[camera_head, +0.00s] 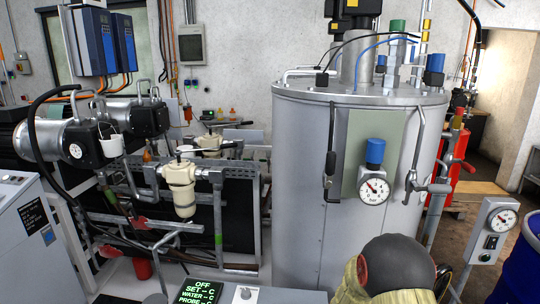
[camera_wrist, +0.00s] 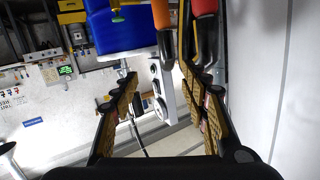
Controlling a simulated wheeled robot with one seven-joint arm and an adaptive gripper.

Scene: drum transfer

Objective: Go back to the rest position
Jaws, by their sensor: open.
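My gripper (camera_wrist: 160,88) shows in the wrist view with its two brown-padded fingers spread apart. Nothing is held between them. Beyond the fingers are a blue drum (camera_wrist: 112,35), a pale gauge panel (camera_wrist: 162,90), and an orange part (camera_wrist: 161,14) and a red part (camera_wrist: 205,7) near the fingertips' line of sight. Whether either finger touches these parts is unclear. In the head view, a grey and tan part of my arm stands at the bottom, in front of the large tank, and my gripper's fingers cannot be made out.
The large metal tank (camera_head: 300,200) fills the middle right, with a pressure gauge (camera_head: 373,190) and valve handles jutting out. A gauge post (camera_head: 492,240) and the blue drum (camera_head: 522,275) stand at right. Pumps and pipework (camera_head: 180,195) crowd the left. A control display (camera_head: 198,291) is low centre.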

